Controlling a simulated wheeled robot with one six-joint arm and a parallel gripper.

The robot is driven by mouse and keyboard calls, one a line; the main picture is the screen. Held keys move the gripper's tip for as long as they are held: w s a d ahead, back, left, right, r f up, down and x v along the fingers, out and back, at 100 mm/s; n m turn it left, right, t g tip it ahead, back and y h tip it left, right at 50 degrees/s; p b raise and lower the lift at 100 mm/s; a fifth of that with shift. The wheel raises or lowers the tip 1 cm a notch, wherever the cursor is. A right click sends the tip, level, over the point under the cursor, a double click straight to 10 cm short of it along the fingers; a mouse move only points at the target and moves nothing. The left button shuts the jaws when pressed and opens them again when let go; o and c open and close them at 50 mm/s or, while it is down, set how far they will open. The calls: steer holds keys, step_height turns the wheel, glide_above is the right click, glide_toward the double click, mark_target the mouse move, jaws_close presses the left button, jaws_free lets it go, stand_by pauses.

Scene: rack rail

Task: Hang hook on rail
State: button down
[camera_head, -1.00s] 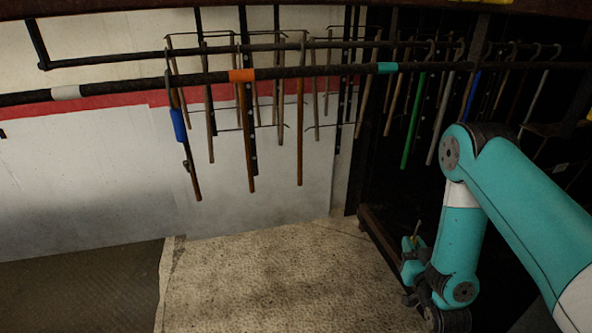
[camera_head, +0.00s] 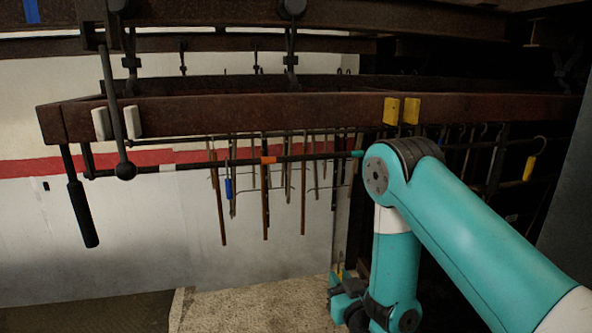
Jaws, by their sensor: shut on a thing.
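The dark rail (camera_head: 315,158) runs across the middle of the head view, with an orange band (camera_head: 268,160) and a teal band (camera_head: 357,154). Several hooks with long rods hang at it, one with a blue sleeve (camera_head: 228,188). My gripper (camera_head: 341,281) is low in the view, below the rail and right of the hanging rods. It is partly hidden by my wrist. It is shut on a thin piece, apparently the hook, of which only a small yellowish tip (camera_head: 340,267) shows. The rest of that piece is hidden.
A brown beam (camera_head: 250,112) with pale and yellow blocks spans above the rail. A black handle (camera_head: 82,213) hangs at the left. More hooks, one with a yellow part (camera_head: 530,167), hang in the dark right side. The white wall (camera_head: 130,235) below the rail's left is clear.

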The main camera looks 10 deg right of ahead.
steer(key=s+a+r+n+y+p, duration=0.15)
steer(key=a+r+p, duration=0.35)
steer(key=r, duration=0.6)
steer(key=a+r+n+y+p, duration=0.15)
steer(key=a+r+p, duration=0.3)
steer(key=r, duration=0.65)
steer(key=w+d+f+m+b, duration=0.1)
steer(key=w+d+f+b, duration=0.1)
steer(key=w+d+b, duration=0.3)
steer(key=w+b, duration=0.4)
steer(key=w, duration=0.4)
steer(key=shift+w+d+b, duration=0.2)
steer(key=shift+b, duration=0.15)
steer(key=shift+r, duration=0.1)
steer(key=shift+f+b, duration=0.25)
steer(key=shift+b, duration=0.05)
steer(key=c, duration=1)
jaws_free()
steer(key=shift+c, duration=0.2)
